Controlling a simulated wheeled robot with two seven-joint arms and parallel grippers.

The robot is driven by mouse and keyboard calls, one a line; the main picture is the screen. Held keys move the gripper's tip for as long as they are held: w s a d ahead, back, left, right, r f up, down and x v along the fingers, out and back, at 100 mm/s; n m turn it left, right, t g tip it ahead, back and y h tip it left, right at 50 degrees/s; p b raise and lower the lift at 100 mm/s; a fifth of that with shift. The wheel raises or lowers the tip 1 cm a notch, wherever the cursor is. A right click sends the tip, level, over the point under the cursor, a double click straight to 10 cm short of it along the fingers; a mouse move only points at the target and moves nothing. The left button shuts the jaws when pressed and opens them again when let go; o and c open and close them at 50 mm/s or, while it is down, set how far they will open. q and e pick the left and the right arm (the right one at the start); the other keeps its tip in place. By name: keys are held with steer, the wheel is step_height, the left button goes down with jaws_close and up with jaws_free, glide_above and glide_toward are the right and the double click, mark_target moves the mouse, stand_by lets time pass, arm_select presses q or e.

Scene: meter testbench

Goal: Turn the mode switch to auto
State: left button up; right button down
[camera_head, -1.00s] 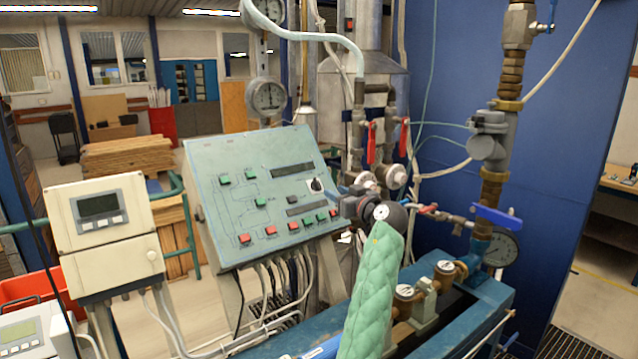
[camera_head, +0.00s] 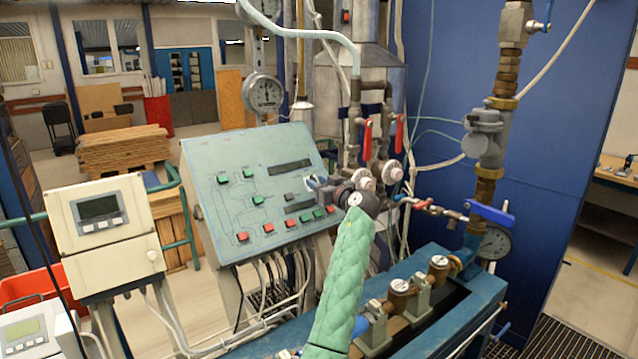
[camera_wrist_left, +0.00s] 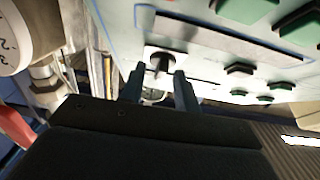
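The mode switch, a dark knob on a white plate (camera_wrist_left: 161,62), is on the sloping teal control panel (camera_head: 225,180). In the head view the switch (camera_head: 310,182) is partly covered by my left gripper (camera_head: 319,184). My left arm, in a green quilted sleeve, comes up from the bottom. In the left wrist view the gripper (camera_wrist_left: 157,78) is open, with its two dark fingers apart and the knob between and just beyond their tips. I cannot tell whether they touch it. The switch markings are too small to read. My right gripper is not in view.
Green and red push buttons (camera_head: 242,236) sit close to the switch on the panel. Pipes with red-handled valves (camera_head: 367,140) stand behind and right. A white meter box (camera_head: 103,222) is at the left. The blue pipe bench (camera_head: 480,300) lies right of my arm.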

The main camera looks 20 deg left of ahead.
arm_select(q)
jaws_close()
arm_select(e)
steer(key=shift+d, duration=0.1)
